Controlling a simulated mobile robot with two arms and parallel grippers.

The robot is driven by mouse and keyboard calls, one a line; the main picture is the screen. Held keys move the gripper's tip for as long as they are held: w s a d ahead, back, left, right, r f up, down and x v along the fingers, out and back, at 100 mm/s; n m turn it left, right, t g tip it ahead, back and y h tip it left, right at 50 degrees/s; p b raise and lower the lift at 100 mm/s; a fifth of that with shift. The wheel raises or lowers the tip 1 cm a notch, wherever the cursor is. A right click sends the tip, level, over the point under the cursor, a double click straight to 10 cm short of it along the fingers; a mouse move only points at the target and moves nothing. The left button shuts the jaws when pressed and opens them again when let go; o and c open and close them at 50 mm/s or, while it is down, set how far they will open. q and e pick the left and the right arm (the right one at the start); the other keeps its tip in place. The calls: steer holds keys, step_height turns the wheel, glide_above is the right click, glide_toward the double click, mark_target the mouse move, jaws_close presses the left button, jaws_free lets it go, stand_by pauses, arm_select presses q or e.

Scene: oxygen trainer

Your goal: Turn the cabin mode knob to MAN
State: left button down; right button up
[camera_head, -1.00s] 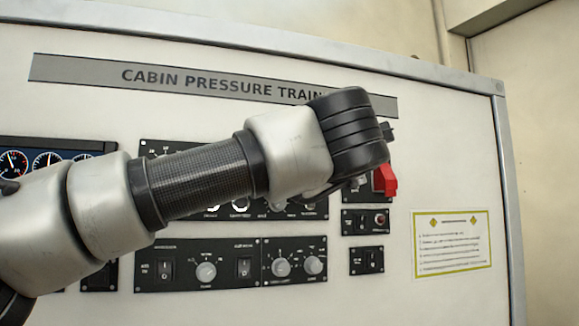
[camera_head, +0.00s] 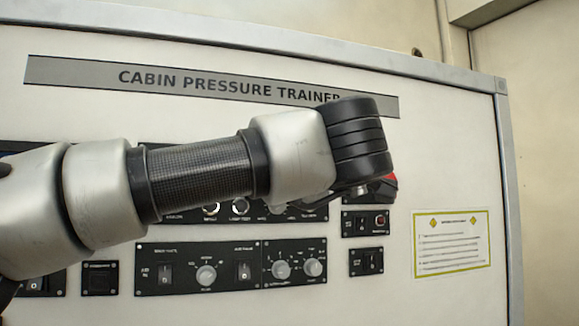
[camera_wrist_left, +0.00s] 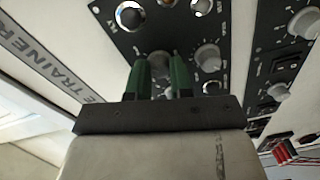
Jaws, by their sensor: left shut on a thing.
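My left gripper (camera_wrist_left: 161,68) has two green fingers in the left wrist view, shut on a round grey knob (camera_wrist_left: 160,60) on a black panel (camera_wrist_left: 118,36). One finger is on each side of the knob, and the fingers partly cover it. Its pointer and label are not readable, so I cannot tell its setting or confirm that it is the cabin mode knob. In the head view my own wrist hides the left gripper and this knob. My right gripper is in neither view.
Another grey knob (camera_wrist_left: 207,57) is close beside the fingers. The lower panel (camera_head: 197,266) has a knob and switches, beside two more knobs (camera_head: 297,269). A red part (camera_head: 386,181) shows just past my wrist. A yellow-edged placard (camera_head: 451,243) is at right.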

arm_select(q)
steer(key=shift+f, duration=0.1)
stand_by(0.4)
steer(key=c, duration=1)
jaws_free()
steer(key=shift+d, duration=0.1)
steer(key=shift+s, duration=0.1)
steer(key=b+v, duration=0.4)
steer(key=v, duration=0.6)
steer(key=shift+s+d, duration=0.15)
steer(key=shift+s, duration=0.15)
